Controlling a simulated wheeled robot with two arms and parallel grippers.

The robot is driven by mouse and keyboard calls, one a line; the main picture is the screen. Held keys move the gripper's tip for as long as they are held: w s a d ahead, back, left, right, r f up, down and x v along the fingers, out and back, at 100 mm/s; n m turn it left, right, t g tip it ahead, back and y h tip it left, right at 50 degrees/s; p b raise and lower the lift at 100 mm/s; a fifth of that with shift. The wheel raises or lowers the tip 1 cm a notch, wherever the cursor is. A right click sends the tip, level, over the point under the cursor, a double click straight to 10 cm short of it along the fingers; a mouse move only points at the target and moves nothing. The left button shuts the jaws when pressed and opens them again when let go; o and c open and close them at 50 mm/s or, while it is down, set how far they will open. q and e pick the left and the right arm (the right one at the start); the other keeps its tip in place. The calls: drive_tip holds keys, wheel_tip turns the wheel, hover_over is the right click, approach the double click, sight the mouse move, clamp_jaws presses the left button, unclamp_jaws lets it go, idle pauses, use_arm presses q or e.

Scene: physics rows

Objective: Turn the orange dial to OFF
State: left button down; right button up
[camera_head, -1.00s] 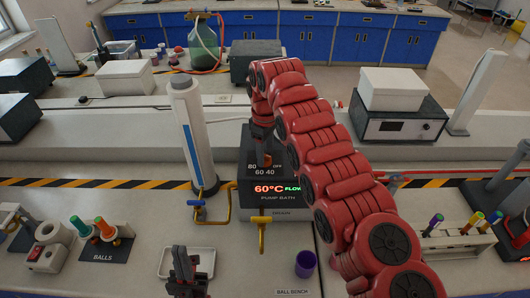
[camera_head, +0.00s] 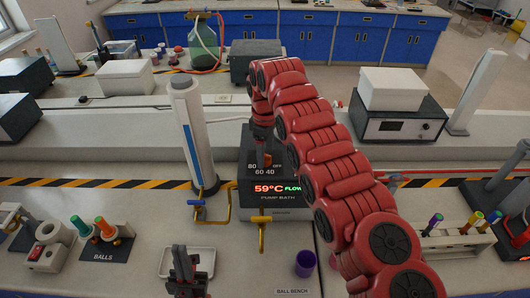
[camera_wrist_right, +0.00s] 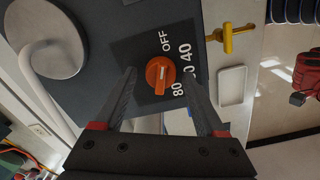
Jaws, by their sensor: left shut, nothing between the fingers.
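The orange dial (camera_wrist_right: 160,75) sits on a dark panel marked OFF, 40, 60 and 80 in the right wrist view. I cannot tell for sure which mark its pale line points at. In the head view the dial (camera_head: 267,160) shows on top of the pump bath (camera_head: 290,199), whose display reads 59°C FLOW. My right gripper (camera_wrist_right: 160,76) is open, with one finger on each side of the dial and gaps between. My left gripper (camera_head: 187,270) is shut and empty, low in the head view over the white tray (camera_head: 166,262).
A tall white column (camera_head: 190,125) and a yellow pipe (camera_head: 226,212) stand left of the bath. A yellow tap (camera_head: 261,221) is at its front. A purple cup (camera_head: 305,263) stands front right.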

idle(0.3)
drive_tip(key=shift+r, duration=0.2)
wheel_tip(320, 180, up, 5)
drive_tip(key=shift+f+p, duration=0.15)
drive_tip(key=shift+p, duration=0.9)
wheel_tip(320, 180, up, 12)
drive_tip(key=p, duration=1.2)
drive_tip(key=shift+s, duration=0.1)
